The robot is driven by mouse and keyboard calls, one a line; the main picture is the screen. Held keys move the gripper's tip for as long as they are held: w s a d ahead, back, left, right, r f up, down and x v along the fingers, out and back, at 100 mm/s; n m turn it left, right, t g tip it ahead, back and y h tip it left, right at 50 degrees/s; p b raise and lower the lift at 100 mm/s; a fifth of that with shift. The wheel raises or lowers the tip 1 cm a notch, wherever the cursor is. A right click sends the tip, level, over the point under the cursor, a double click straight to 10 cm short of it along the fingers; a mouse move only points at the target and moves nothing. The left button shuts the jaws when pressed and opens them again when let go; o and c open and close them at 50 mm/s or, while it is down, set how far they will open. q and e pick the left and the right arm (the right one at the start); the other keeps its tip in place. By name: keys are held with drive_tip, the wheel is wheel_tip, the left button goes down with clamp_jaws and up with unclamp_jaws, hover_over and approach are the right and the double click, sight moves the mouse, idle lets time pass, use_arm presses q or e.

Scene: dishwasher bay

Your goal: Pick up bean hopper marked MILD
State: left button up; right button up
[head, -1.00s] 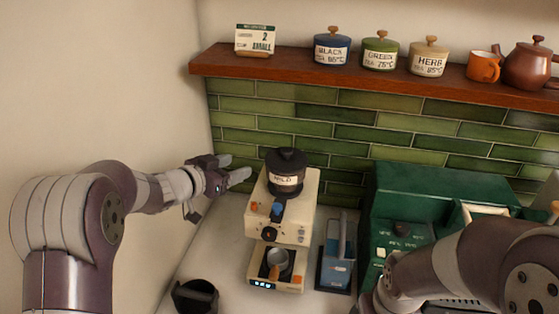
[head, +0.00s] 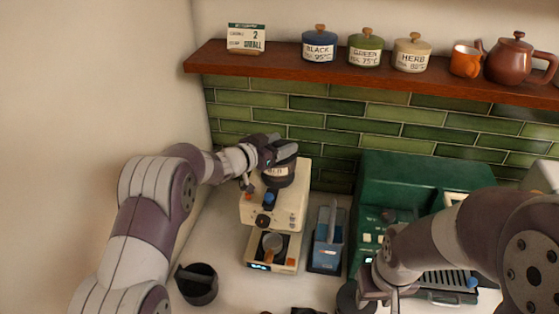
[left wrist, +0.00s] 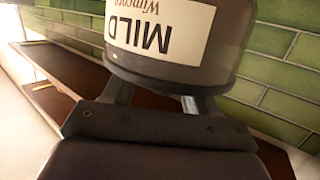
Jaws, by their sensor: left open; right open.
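The bean hopper (head: 279,174) is a dark round container with a white label, standing on top of the cream grinder (head: 285,208). In the left wrist view the hopper (left wrist: 222,50) is close up, and its label reads MILD upside down. My left gripper (head: 284,148) is open at the hopper's upper part, with its fingers reaching around or beside it. In the left wrist view its fingers (left wrist: 155,98) run toward the hopper; their tips are hidden by it, and I cannot tell whether they touch. My right gripper (head: 377,298) is low in the head view, open, partly hidden by my arm.
A black knock bin (head: 196,284) is front left. A wooden shelf (head: 270,69) above holds tea tins (head: 320,45), an orange mug (head: 465,61) and a teapot (head: 512,62).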

use_arm(q)
drive_tip(key=shift+w+a+f, duration=0.1)
drive_tip(key=shift+a, duration=0.1)
drive_tip(key=shift+c, duration=0.7)
drive_tip(key=shift+a, duration=0.15)
drive_tip(key=c, duration=0.5)
clamp_jaws()
drive_tip(key=shift+r, duration=0.25)
